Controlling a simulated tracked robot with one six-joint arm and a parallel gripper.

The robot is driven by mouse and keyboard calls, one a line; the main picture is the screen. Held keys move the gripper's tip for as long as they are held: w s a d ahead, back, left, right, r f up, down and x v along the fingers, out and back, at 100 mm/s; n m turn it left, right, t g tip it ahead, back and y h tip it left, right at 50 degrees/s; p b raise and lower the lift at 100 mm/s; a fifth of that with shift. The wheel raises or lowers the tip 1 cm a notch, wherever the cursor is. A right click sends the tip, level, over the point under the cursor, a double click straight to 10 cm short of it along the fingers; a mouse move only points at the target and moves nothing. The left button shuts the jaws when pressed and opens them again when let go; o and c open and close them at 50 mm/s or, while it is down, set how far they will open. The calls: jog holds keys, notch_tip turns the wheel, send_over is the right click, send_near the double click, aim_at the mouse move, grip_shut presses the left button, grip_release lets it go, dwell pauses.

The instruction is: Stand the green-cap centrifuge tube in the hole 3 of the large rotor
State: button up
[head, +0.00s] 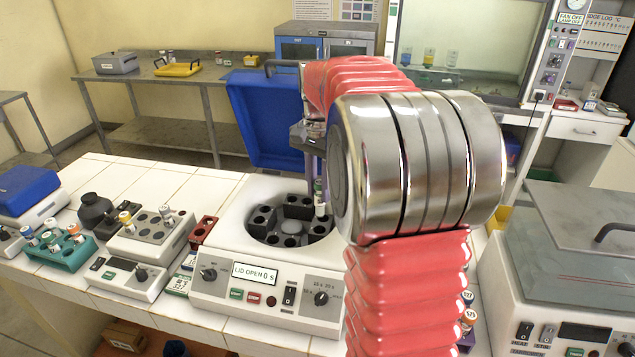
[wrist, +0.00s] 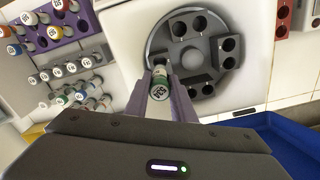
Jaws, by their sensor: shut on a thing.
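The green-cap centrifuge tube (wrist: 159,88) is between the two fingers of my gripper (wrist: 162,78) in the wrist view, its labelled cap end facing the camera. In the head view the tube (head: 320,197) hangs below my gripper at the right edge of the large rotor (head: 291,227). My gripper is shut on it. In the wrist view the rotor (wrist: 192,58) is a grey bowl with dark holes in blocks around a round hub. The tube's lower end is hidden, so I cannot tell whether it is in a hole. Hole numbers are unreadable.
The blue centrifuge lid (head: 262,120) stands open behind the rotor. A teal tube rack (head: 62,255), a small grey device (head: 125,275) and a red block (head: 203,232) are to the left. A purple rack (wrist: 75,30) with several tubes shows in the wrist view.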

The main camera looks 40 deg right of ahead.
aim_at(319, 216)
jog(key=shift+f, duration=2)
jog(key=shift+f, duration=0.35)
jog(key=shift+f, duration=0.75)
jog(key=shift+f, duration=0.2)
jog(key=shift+f, duration=1.75)
jog(key=o, duration=1.1)
jog(key=shift+o, duration=0.4)
